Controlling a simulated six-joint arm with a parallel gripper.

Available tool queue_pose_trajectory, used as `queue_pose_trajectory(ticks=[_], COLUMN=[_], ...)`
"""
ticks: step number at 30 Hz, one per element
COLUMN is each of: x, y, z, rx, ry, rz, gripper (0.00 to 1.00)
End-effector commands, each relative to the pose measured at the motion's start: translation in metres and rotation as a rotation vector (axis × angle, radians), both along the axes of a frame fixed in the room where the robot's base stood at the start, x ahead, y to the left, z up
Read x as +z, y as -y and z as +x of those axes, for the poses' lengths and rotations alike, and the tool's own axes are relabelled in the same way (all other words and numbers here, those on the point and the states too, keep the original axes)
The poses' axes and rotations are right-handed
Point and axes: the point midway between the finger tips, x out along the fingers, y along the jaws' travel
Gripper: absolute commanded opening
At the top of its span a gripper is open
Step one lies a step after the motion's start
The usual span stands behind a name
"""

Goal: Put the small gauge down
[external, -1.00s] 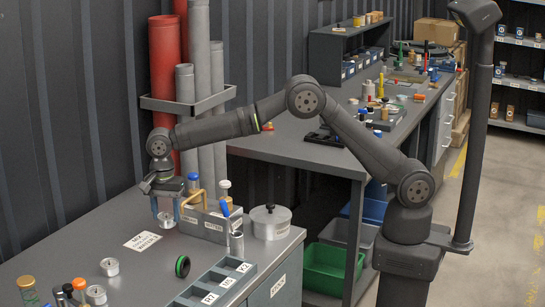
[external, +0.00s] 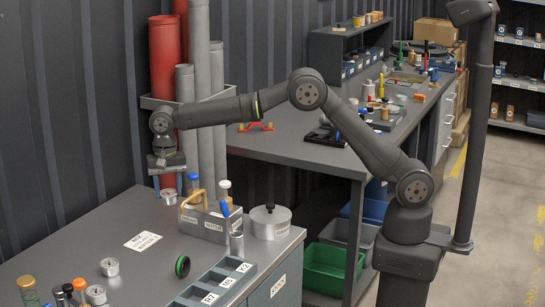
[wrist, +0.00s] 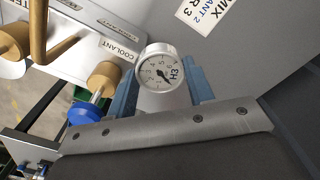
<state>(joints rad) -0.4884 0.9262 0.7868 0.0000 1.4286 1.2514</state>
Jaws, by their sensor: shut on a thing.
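My gripper (external: 167,188) is shut on a small round gauge (external: 169,197) and holds it at the back left of the front bench, near the grey and red pipes. In the wrist view the gauge (wrist: 162,72) sits between the two blue fingers, its white dial marked H3 facing the camera. I cannot tell whether it touches the bench. Two other small gauges stand at the front left: one gauge (external: 109,267) is clear of the bottles, and another gauge (external: 96,295) is beside them.
A grey caddy (external: 207,226) labelled water holds bottles, right of the gripper. A printed card (external: 143,241) lies on the bench, with free surface around it. A lidded metal pot (external: 270,221), a black-green ring (external: 182,266) and a labelled compartment tray (external: 215,283) stand forward.

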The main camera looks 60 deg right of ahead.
Motion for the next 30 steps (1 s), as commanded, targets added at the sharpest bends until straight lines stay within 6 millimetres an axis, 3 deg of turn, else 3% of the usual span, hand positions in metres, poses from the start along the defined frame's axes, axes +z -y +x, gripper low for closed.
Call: queue_pose_trajectory(ticks=[5,8,11,15,21,30], x=[-0.001,-0.004,-0.006,-0.012,-0.02,-0.013], y=[0.03,0.066,0.108,0.18,0.282,0.401], z=[0.012,0.023,0.032,0.041,0.04,0.027], rx=[0.124,0.136,0.103,0.044,-0.036,-0.347], ry=[0.0,0.0,0.0,-0.001,0.0,0.001], rz=[0.0,0.0,0.0,0.0,0.0,0.0], gripper=[0.22,0.22,0.22,0.22,0.22,0.22])
